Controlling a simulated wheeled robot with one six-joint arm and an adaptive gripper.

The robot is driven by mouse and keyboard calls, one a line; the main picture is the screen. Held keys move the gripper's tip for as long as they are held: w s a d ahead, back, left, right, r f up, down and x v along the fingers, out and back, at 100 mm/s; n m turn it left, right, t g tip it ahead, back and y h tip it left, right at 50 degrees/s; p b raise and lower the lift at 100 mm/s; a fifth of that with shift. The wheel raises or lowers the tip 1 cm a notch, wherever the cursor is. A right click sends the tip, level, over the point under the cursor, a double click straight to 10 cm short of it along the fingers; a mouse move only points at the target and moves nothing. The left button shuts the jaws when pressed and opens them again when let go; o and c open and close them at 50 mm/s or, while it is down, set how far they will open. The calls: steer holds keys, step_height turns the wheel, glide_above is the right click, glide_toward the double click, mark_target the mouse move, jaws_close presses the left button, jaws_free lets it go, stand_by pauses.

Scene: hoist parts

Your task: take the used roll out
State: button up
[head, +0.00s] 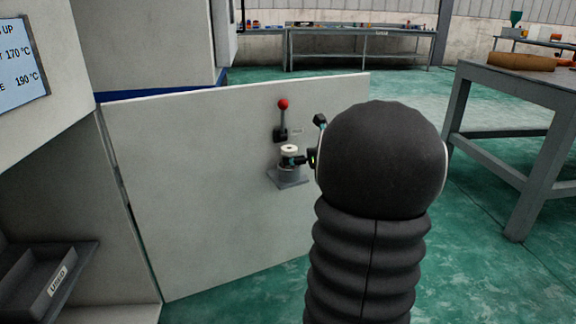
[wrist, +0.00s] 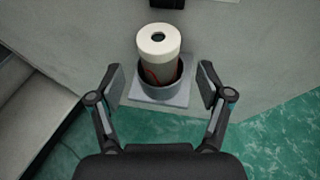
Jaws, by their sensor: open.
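The used roll is a pale, off-white cylinder with a dark hole in its top (wrist: 157,42). It stands upright in a grey cup-shaped holder (wrist: 180,80) on a square plate fixed to the open door panel. Something reddish-brown shows low on the roll, inside the holder. In the head view the roll (head: 289,149) shows small above its holder (head: 288,176). My gripper (wrist: 160,84) is open, its fingers apart on either side of the holder in the wrist view. In the head view my arm hides part of the gripper.
A red-knobbed lever (head: 283,104) sits on the door panel (head: 215,190) just above the roll. A grey tray labelled USED (head: 50,280) is at lower left. A workbench (head: 500,85) stands at right. Green floor is clear beyond the door.

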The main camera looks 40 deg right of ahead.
steer(key=shift+b+x, duration=0.4)
steer(key=shift+x, duration=2.5)
steer(key=shift+s, duration=0.1)
steer(key=shift+c, duration=0.2)
steer(key=c, duration=1.3)
steer(key=shift+o, duration=0.2)
